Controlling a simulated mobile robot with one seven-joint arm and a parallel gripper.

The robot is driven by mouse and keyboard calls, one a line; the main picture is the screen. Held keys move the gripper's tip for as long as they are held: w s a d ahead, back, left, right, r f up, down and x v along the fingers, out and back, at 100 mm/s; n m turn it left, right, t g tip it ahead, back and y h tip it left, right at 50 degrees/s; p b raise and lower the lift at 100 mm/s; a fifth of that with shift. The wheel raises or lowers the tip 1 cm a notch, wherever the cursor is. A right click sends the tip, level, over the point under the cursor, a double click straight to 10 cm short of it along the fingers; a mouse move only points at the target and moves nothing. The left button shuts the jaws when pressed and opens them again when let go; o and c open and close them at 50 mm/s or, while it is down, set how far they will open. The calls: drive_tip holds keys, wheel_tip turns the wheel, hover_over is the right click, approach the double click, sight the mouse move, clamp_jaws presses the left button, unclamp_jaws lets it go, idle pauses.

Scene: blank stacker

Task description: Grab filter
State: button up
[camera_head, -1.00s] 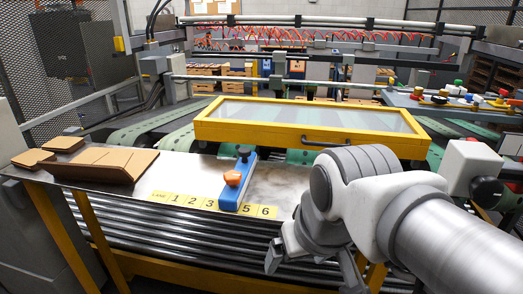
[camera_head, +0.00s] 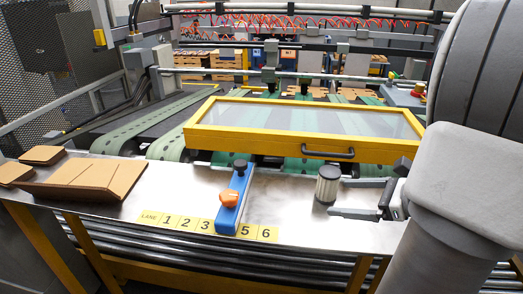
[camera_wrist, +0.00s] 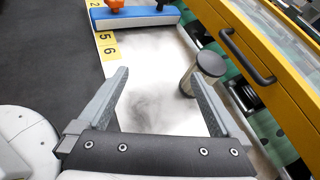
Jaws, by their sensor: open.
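A small upright metal cylinder with a dark cap, probably the filter (camera_head: 328,189), stands on the steel table right of the numbered lane strip. In the wrist view the filter (camera_wrist: 190,80) stands just ahead of the right fingertip, not centred between the fingers. My gripper (camera_head: 338,197) is open and empty, its fingers reaching in from the right close to the filter. In the wrist view my gripper (camera_wrist: 158,80) has bare metal between its fingers. I cannot tell whether a finger touches the filter.
A blue bar with an orange knob (camera_head: 229,199) lies across the lane strip (camera_head: 185,223). Brown cardboard blanks (camera_head: 85,178) lie at the table's left. A yellow-framed window with a black handle (camera_head: 328,152) stands behind the filter. Bare table (camera_head: 285,205) lies between bar and filter.

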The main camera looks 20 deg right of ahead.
sight(338, 181)
drive_tip(key=s+d+m+t+h, duration=0.1)
drive_tip(key=d+m+t+h, duration=0.15)
drive_tip(key=d+m, duration=0.35)
drive_tip(key=shift+n+g+h, duration=0.25)
drive_tip(key=shift+n+h, duration=0.1)
drive_tip(key=shift+n, duration=0.15)
drive_tip(key=x, duration=1)
drive_tip(key=shift+w+d+p, duration=0.3)
drive_tip(key=shift+w, duration=0.1)
drive_tip(key=shift+p+x, duration=0.3)
drive_tip(key=shift+x, duration=2.85)
drive_tip(key=shift+a+r, duration=0.1)
drive_tip(key=shift+r, duration=0.05)
drive_tip(key=c, duration=1.3)
drive_tip(key=shift+r, duration=0.1)
